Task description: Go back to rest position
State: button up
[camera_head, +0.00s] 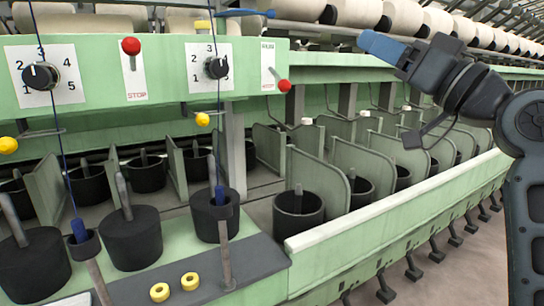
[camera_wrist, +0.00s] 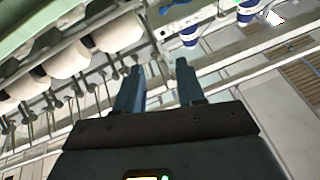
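My gripper (camera_head: 382,46) is at the upper right of the head view, raised in front of the white rolls of the spinning frame and pointing left. In the wrist view its two blue fingers (camera_wrist: 158,72) stand apart with nothing between them, so it is open and empty. My dark arm comes in from the right edge of the head view. The green spinning frame (camera_head: 110,95) fills most of the head view.
Two dials (camera_head: 41,76) (camera_head: 216,67) and red knobs (camera_head: 131,46) (camera_head: 284,86) sit on the green panel. Black pots (camera_head: 298,212) stand in bays below. Two yellow rings (camera_head: 159,292) (camera_head: 190,281) lie on a grey ledge. White rolls (camera_head: 355,12) line the top. Floor shows at lower right.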

jog(key=s+d+f+m+h+p, duration=0.1)
jog(key=s+f+m+h, duration=0.3)
jog(key=f, duration=0.6)
jog(key=s+d+f+m+t+h+p, duration=0.15)
jog(key=s+f+h, duration=0.3)
jog(key=f, duration=0.55)
jog(key=s+d+f+m+g+h+p, duration=0.1)
jog(key=s+f+m+h, duration=0.25)
jog(key=s+f, duration=0.45)
jog(key=s+d+f+g+h+p, duration=0.1)
jog(key=s+f, duration=0.3)
jog(key=s, duration=0.4)
jog(key=s+f+g+h+p, duration=0.1)
jog(key=s+f, duration=0.4)
jog(key=s, duration=0.3)
jog(key=s+r+n+g+p, duration=0.1)
jog(key=s+r+n+p, duration=0.1)
jog(key=s, duration=1.3)
jog(key=shift+d+r+n, duration=0.3)
jog(key=shift+r+n, duration=0.4)
jog(key=shift+r, duration=0.1)
